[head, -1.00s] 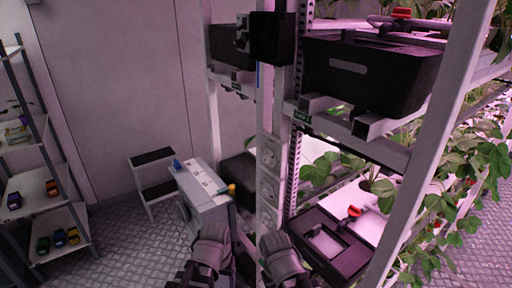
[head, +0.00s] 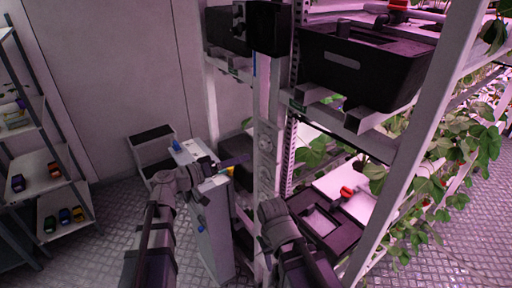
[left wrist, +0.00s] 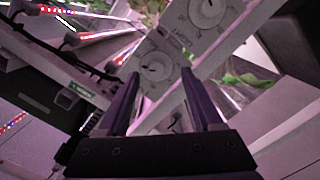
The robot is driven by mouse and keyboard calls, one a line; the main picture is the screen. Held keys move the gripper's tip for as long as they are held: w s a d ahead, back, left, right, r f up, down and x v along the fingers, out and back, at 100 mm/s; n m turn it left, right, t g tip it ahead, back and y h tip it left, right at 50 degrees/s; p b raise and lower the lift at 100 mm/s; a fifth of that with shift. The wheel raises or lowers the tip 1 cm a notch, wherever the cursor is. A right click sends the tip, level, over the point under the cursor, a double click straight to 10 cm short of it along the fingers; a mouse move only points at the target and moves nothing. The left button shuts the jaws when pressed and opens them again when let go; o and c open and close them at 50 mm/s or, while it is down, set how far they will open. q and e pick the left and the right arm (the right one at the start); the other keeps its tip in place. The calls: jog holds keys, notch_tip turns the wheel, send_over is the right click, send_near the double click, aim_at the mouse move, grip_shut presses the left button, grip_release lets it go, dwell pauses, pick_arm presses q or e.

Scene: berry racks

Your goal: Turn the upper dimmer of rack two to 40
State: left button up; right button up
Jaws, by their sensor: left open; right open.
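Two round dimmer dials sit one above the other on the white rack post. The upper dial (head: 265,142) and the lower dial (head: 265,174) are small in the head view, and their settings are unreadable there. In the left wrist view one dial (left wrist: 155,67) lies between my fingertips, beyond them, and another dial (left wrist: 210,13) is at the top; I cannot tell which is the upper one. My left gripper (head: 236,161) is open and empty, left of the post and apart from it. Its fingers (left wrist: 161,74) frame the nearer dial. My right arm is before the rack; its gripper is hidden.
A white cabinet (head: 212,230) stands below my left gripper. Black bins (head: 360,72) and plants (head: 470,130) fill the rack to the right. A shelf with toy cars (head: 45,178) stands at the left. Patterned floor (head: 115,240) is clear between shelf and cabinet.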

aim_at(261, 145)
pick_arm(q)
jog(key=shift+t+h, duration=0.3)
jog(key=shift+w+a+r+x, duration=0.15)
jog(key=shift+r+x, duration=0.1)
jog(key=shift+x, duration=1.05)
jog(key=shift+w+a+r+x, duration=0.1)
jog(key=shift+r+x, duration=0.2)
jog(key=shift+x, duration=1)
jog(key=shift+w+r+x, duration=0.15)
jog(key=shift+r+x, duration=0.1)
jog(key=shift+x, duration=1)
grip_shut()
